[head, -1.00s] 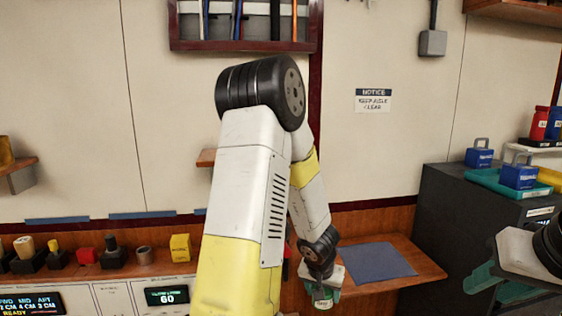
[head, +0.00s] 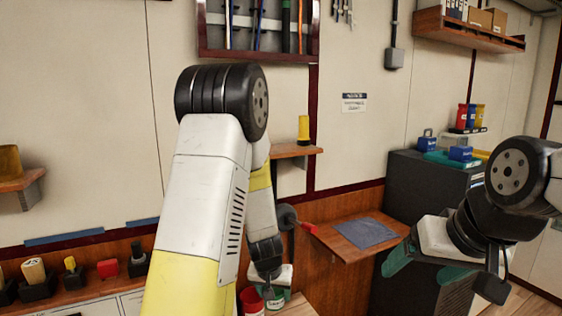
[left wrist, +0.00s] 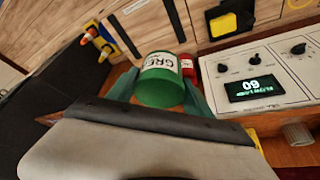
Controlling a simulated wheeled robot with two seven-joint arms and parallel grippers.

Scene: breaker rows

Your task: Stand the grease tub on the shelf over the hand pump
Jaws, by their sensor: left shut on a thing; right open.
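The grease tub is a green cylinder with a white label. It shows large in the left wrist view (left wrist: 160,82), between the green fingers of my left gripper (left wrist: 163,95), which is shut on it. In the head view my left gripper (head: 271,292) is low in the middle and the tub is mostly hidden. The small wooden shelf (head: 292,151) on the wall is above and right of this gripper. Below it a dark round fitting with a red handle (head: 304,227), seemingly the hand pump, sticks out. My right gripper (head: 424,270) is open and empty at the right.
A yellow container (head: 303,129) stands on the small shelf's right part. A red tub (head: 250,301) is beside my left gripper. A wooden ledge with a grey mat (head: 366,233) is clear. A dark cabinet (head: 420,190) bears blue blocks. My left arm hides the middle.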

